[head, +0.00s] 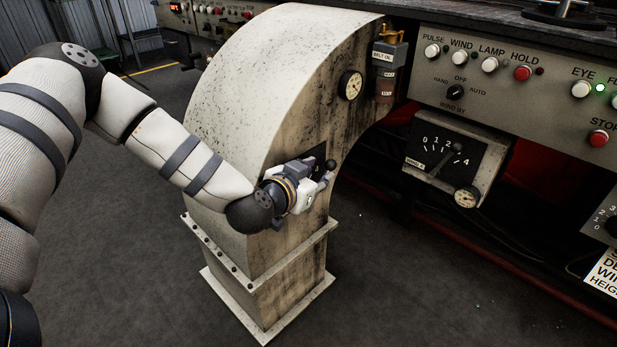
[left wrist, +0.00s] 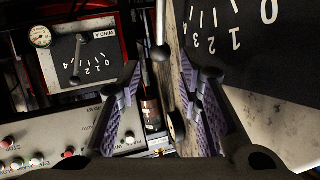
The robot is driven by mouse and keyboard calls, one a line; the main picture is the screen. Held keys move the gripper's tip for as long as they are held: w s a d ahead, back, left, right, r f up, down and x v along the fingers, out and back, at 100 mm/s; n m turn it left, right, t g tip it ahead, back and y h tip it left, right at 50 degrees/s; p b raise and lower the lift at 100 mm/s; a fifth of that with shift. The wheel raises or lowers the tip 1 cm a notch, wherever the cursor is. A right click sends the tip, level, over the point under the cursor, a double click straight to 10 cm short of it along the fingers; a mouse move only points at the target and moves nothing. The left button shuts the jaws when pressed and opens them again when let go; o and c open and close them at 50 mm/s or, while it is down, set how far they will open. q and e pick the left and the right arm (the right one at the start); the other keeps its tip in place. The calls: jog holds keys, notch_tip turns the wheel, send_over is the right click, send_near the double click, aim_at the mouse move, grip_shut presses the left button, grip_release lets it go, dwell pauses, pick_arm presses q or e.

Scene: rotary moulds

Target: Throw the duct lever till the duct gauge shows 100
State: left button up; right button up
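The duct (head: 262,90) is a curved, stained cream housing in the middle of the head view. The round duct gauge (head: 350,85) sits on its side; its reading is too small to tell. The duct lever shows its dark ball knob (head: 331,164) beside a dark plate. In the left wrist view, the lever's knob (left wrist: 160,53) hangs on a pale rod. My left gripper (head: 322,174) is at the lever. Its purple-padded fingers (left wrist: 160,75) stand apart, with the knob between or just beyond their tips; contact is not clear. My right gripper is out of view.
A numbered scale plate (left wrist: 222,28) lies close to the right finger. A control panel (head: 440,85) with buttons and a second dial box (head: 455,150) with its own lever stand to the right. A belt oil bottle (head: 385,72) is beside the gauge.

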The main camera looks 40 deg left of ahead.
pick_arm(q)
jog(key=v, duration=0.5)
jog(key=shift+s+r, duration=0.1)
jog(key=shift+s, duration=0.3)
